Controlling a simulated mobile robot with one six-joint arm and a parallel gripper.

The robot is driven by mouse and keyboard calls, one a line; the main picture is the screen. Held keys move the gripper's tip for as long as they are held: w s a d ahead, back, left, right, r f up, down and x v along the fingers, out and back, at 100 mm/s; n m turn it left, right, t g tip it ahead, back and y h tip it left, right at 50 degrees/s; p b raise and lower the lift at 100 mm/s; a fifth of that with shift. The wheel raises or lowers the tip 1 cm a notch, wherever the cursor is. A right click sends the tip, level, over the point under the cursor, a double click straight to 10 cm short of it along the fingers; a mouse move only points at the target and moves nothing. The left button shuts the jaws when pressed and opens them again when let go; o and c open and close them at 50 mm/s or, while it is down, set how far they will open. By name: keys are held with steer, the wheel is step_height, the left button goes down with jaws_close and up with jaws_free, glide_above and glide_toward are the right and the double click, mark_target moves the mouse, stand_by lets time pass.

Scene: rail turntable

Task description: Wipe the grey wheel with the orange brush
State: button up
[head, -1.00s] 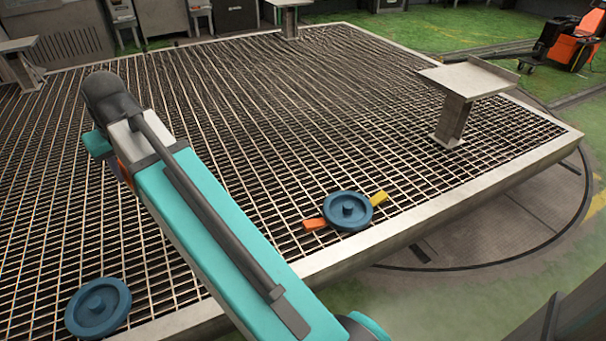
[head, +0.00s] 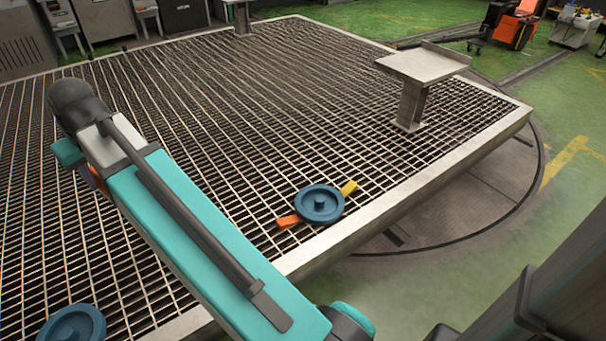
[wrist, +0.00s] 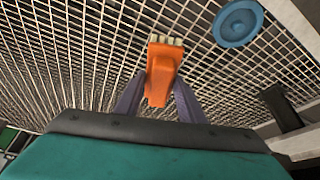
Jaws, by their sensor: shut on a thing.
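The orange brush (wrist: 163,72), with pale bristles at its far end, is between the fingers of my gripper (wrist: 158,95) in the wrist view. My gripper is shut on it, above the metal grating. No grey wheel shows; the wheels I see are blue. One blue wheel (head: 319,204) lies on the grating near its front edge, and another blue wheel (head: 72,327) is cut off at the bottom left. A blue wheel (wrist: 238,23) shows at the wrist view's upper right, apart from the brush. My arm hides the gripper in the head view.
An orange piece (head: 288,221) and a yellow piece (head: 349,187) lie against the middle wheel. A pale pedestal (head: 412,103) stands on the grating (head: 250,110) at right. A metal rim (head: 375,220) edges the grating. An orange machine (head: 512,22) stands beyond on green floor.

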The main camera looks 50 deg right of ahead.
steer(key=d+f, duration=0.4)
steer(key=d, duration=0.5)
steer(key=d+f, duration=0.3)
steer(key=d, duration=0.5)
steer(key=b, duration=0.3)
glide_above(320, 198)
step_height(320, 198, down, 20)
steer(key=shift+s+m, duration=0.15)
steer(key=shift+m, duration=0.15)
steer(key=shift+f, duration=0.2)
steer(key=shift+f+b, duration=2.45)
steer(key=shift+f, duration=0.75)
steer(key=shift+f, duration=0.65)
